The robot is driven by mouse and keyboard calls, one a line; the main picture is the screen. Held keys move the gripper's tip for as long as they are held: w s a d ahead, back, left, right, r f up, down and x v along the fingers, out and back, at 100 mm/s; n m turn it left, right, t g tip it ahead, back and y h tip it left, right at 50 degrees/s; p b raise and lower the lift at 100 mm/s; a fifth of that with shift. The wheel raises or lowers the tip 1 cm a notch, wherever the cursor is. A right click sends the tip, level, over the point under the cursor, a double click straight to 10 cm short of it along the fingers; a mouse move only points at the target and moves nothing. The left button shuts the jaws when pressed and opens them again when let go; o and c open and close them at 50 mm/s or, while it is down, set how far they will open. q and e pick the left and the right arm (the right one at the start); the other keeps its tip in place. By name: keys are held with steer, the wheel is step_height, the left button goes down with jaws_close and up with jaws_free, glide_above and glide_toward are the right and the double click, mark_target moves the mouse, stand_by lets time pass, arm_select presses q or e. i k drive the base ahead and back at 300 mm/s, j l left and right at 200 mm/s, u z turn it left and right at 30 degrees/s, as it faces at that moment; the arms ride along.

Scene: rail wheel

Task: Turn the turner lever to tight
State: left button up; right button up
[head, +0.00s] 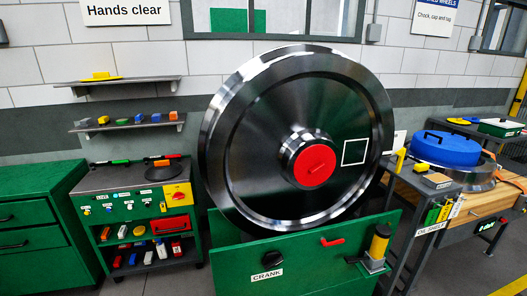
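A large steel rail wheel (250,130) with a red hub cap (315,165) stands upright in a green turner stand (320,272). A small red lever (332,242) sits on the stand's front face, lying nearly level with a slight tilt. I see no readable tight mark beside it. A black round knob (272,259) is to its left, above a label reading CRANK (267,275). Neither of my grippers shows in the head view.
A yellow and black cylinder (379,243) stands on a bracket at the stand's right end. A green cart (140,210) with small parts is left.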

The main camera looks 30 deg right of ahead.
mark_target(324, 242)
steer(key=z, duration=1.6)
